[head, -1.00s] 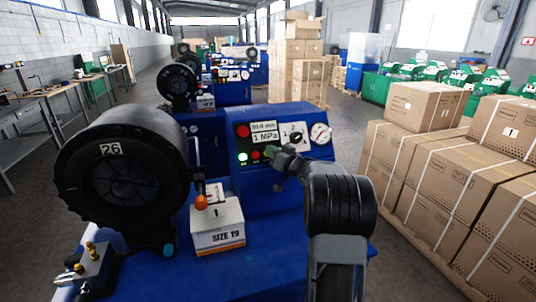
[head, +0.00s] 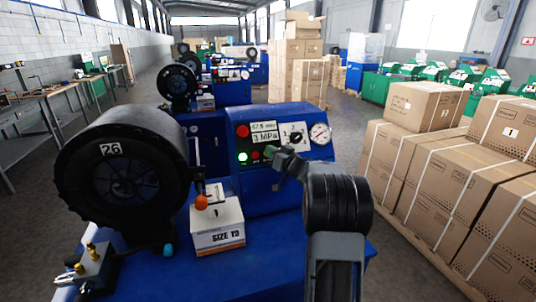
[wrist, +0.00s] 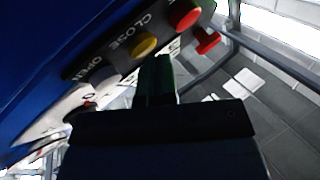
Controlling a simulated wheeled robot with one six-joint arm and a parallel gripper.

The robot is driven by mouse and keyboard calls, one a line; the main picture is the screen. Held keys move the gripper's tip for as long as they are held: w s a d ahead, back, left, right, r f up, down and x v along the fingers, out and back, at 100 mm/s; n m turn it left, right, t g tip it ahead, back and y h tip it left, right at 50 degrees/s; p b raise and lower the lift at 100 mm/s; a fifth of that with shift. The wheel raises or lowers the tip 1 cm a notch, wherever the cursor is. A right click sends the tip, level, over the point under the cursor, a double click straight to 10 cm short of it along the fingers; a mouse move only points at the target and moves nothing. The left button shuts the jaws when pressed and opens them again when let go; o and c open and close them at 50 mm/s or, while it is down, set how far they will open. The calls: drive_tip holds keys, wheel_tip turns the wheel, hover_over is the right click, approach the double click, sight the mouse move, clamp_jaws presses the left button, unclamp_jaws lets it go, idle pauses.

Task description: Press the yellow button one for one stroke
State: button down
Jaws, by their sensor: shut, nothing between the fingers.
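The blue crimper (head: 234,182) has a front panel with a display reading about 57.5 mm and 3 MPa. In the wrist view the yellow button (wrist: 144,45) sits by the word CLOSE, beside a red button (wrist: 185,14). My gripper (wrist: 164,62) is shut and empty, its dark green fingertips right beside the yellow button in the picture. I cannot tell whether they touch it. In the head view my gripper (head: 271,151) is at the panel's lower row, and I cannot make out the yellow button there.
A green light (head: 243,156) glows on the panel. The black round die head (head: 82,185) and a SIZE 19 box (head: 217,227) stand left of my arm. Strapped cartons (head: 460,178) stand to the right.

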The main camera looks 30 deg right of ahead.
drive_tip(key=shift+s+a+r+p, duration=0.25)
drive_tip(key=shift+s+r, duration=0.2)
drive_tip(key=shift+s, duration=0.25)
drive_tip(key=s+r, duration=0.1)
drive_tip(key=s+r+p, duration=0.1)
drive_tip(key=s+p, duration=0.1)
drive_tip(key=s, duration=0.1)
drive_tip(key=shift+a+r, duration=0.35)
drive_tip(key=shift+r, duration=0.05)
idle(1.2)
